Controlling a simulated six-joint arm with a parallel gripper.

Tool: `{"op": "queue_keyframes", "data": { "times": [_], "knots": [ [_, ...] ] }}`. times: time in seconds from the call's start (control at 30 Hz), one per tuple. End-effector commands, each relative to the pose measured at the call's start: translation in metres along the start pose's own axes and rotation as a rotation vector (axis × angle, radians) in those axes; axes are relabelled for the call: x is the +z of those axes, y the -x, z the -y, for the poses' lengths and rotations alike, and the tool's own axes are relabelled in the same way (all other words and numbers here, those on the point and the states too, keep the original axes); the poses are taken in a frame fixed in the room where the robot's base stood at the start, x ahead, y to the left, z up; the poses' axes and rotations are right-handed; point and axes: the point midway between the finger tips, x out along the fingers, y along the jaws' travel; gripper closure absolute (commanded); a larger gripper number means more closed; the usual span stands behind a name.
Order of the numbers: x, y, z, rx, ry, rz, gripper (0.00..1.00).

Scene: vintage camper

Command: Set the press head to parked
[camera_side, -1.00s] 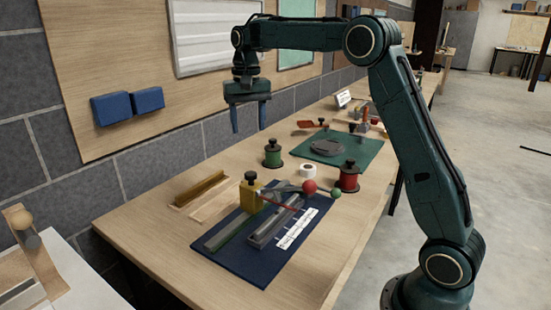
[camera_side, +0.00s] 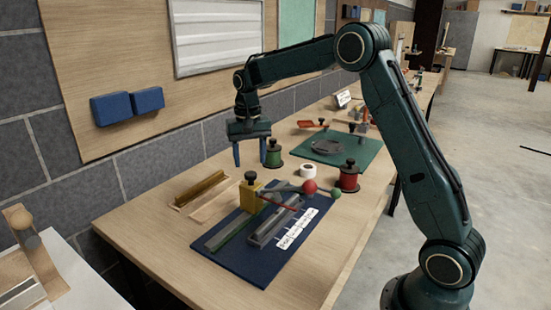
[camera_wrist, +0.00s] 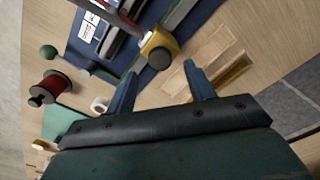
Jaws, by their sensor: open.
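The press head is probably the yellow block (camera_side: 251,194) with a black knob on top, standing on the dark blue mat (camera_side: 240,262). It also shows in the wrist view (camera_wrist: 157,45). A grey bar and a red rod run from it toward a red ball (camera_side: 309,187) and a green ball (camera_side: 336,194). A grey channel (camera_side: 272,226) and a white label strip (camera_side: 298,228) lie beside it. My gripper (camera_side: 251,164) is open and empty, above the table behind the yellow block. Its two blue fingers (camera_wrist: 163,90) point toward the block in the wrist view, apart from it.
A wooden tray (camera_side: 200,196) lies left of the mat. A green spool (camera_side: 273,154), a white roll (camera_side: 306,171) and a red spool (camera_side: 348,177) stand behind the mat. A green mat (camera_side: 340,148) with a grey disc lies farther back. The front table edge is clear.

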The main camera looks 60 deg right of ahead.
Motion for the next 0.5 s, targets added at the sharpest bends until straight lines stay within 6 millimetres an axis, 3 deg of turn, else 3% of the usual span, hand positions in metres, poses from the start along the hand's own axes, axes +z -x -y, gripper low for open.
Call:
{"op": "queue_keyframes", "data": {
  "times": [0.2,0.5],
  "knots": [
    [0.000,-0.027,0.000,0.001,0.000,0.001,0.46],
    [0.000,-0.040,0.000,0.000,0.000,0.000,0.46]
  ]
}}
